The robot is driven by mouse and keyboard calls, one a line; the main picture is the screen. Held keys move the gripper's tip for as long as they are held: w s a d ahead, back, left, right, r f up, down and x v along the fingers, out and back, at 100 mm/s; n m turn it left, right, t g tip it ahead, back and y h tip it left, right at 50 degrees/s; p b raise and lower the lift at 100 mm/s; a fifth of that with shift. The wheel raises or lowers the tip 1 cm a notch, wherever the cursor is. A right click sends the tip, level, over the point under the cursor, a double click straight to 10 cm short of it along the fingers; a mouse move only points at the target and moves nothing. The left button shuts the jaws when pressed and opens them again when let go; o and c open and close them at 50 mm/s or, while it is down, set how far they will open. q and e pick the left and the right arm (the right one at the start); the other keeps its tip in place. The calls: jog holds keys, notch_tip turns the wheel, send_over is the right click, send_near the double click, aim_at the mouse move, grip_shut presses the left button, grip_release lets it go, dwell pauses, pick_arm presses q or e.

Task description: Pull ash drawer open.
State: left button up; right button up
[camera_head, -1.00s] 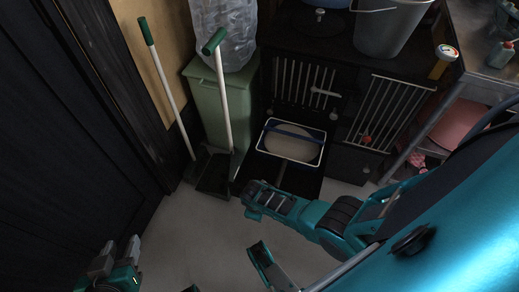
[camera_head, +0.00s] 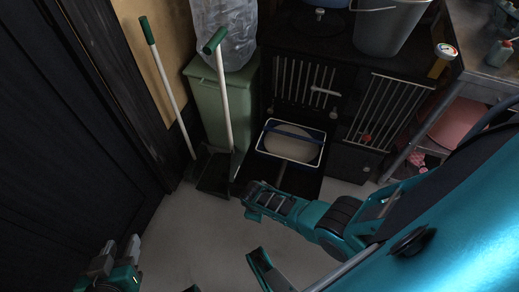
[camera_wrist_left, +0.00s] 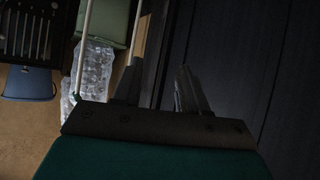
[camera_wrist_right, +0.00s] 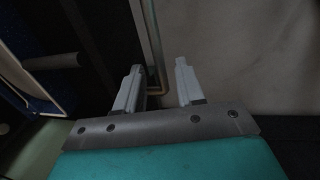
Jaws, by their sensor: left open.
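The black stove (camera_head: 349,116) stands at the back with barred doors. Low at its front, a dark drawer-like part (camera_head: 308,186) sits at floor level; I take it for the ash drawer, but its edges are hard to make out. My right gripper (camera_head: 250,200) is low in front of its left side, its fingertips unclear there. In the right wrist view its fingers (camera_wrist_right: 158,88) are apart, with a thin metal bar (camera_wrist_right: 152,55) ending between them; contact cannot be told. My left gripper (camera_head: 117,253) is open and empty at the lower left.
A green bin (camera_head: 212,110), broom (camera_head: 168,90) and dustpan (camera_head: 215,174) stand left of the stove. A bucket (camera_head: 390,28) is on top. A metal table (camera_head: 480,60) is at right. Pale floor (camera_head: 205,235) is clear.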

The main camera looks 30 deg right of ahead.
pick_arm(q)
jog(key=shift+r, duration=0.1)
pick_arm(e)
jog(key=shift+r, duration=0.15)
pick_arm(q)
jog(key=shift+y, duration=0.3)
jog(key=r+p, duration=0.1)
jog(key=p, duration=0.2)
jog(key=a+r+p, duration=0.1)
jog(key=r+p, duration=0.1)
jog(key=p, duration=0.1)
jog(key=s+a+r+p, duration=0.1)
jog(key=r+p, duration=0.1)
jog(key=shift+s+r+p, duration=0.1)
jog(key=shift+p, duration=0.3)
pick_arm(e)
notch_tip(320, 180, up, 12)
jog(key=s+a, duration=0.1)
jog(key=a, duration=0.1)
jog(key=shift+s+r, duration=0.2)
jog(key=shift+s, duration=0.1)
pick_arm(q)
jog(key=shift+a, duration=0.1)
